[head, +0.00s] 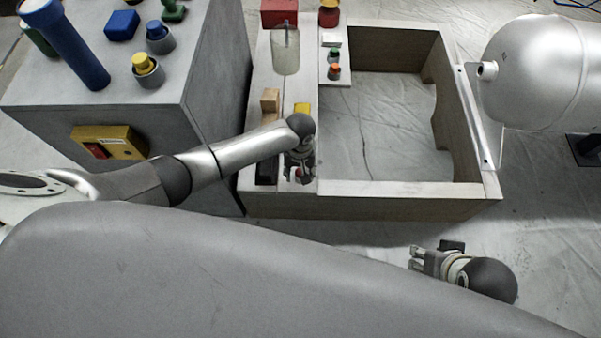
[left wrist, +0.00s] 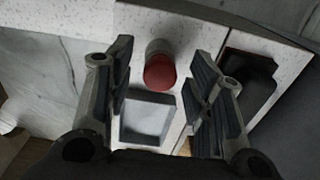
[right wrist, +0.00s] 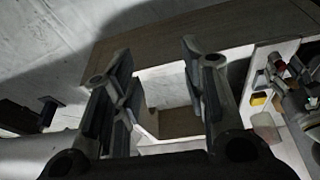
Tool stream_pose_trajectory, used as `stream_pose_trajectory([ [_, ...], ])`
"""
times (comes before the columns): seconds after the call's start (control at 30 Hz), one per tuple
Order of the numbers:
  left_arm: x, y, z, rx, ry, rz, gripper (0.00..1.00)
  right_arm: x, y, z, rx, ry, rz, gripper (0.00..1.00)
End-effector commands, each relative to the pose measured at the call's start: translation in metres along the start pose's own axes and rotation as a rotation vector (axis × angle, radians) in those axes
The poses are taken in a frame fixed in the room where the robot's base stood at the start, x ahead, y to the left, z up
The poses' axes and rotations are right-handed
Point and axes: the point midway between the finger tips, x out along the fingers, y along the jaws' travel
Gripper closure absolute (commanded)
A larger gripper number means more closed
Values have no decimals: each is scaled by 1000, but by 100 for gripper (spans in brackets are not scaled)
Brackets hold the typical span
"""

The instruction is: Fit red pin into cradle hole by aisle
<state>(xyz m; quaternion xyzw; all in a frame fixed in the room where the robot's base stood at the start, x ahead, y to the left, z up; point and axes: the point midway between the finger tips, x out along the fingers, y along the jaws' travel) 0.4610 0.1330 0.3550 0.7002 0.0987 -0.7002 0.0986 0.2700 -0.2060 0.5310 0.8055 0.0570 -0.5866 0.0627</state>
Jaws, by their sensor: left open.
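The red pin (left wrist: 160,72), a short cylinder with a red end and pale body, shows on the white speckled top (left wrist: 215,30) between the fingers of my left gripper (left wrist: 160,95). Those fingers are open, with a gap on each side of it. In the head view my left gripper (head: 300,172) is over the front left of the wooden frame, partly hiding the pin. A square grey recess (left wrist: 148,118) and a dark opening (left wrist: 245,80) lie nearby; I cannot tell which is the cradle hole. My right gripper (head: 428,260) is open and empty; its fingers also show in the right wrist view (right wrist: 160,85).
The wooden frame (head: 400,200) encloses a bare sheeted middle. A grey cabinet (head: 200,70) with coloured pegs stands at left. A silver tank (head: 545,70) is at right. A red block (head: 279,12) and small knobs (head: 334,70) sit on the frame's back left.

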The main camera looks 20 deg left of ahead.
Motion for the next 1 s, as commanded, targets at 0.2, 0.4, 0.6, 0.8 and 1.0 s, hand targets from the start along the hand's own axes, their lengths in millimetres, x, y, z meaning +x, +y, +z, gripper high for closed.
stream_pose_trajectory([
  [0.2, 0, 0, 0, 0, 0, 0, 71, 0, 0, 0, 0, 0, 0, 60],
  [0.4, 0, 0, 0, 0, 0, 0, 97, 0, 0, 0, 0, 0, 0, 60],
  [0.6, -2, 0, 0, 0, 0, 0, 100, 1, 0, -1, 1, 1, -1, 60],
  [0.8, -6, 0, 0, 0, 0, 1, 100, 9, 0, -2, 0, -5, -2, 60],
  [1.0, -10, 0, 0, -1, 0, 1, 100, 17, -1, -2, -1, -11, -2, 60],
])
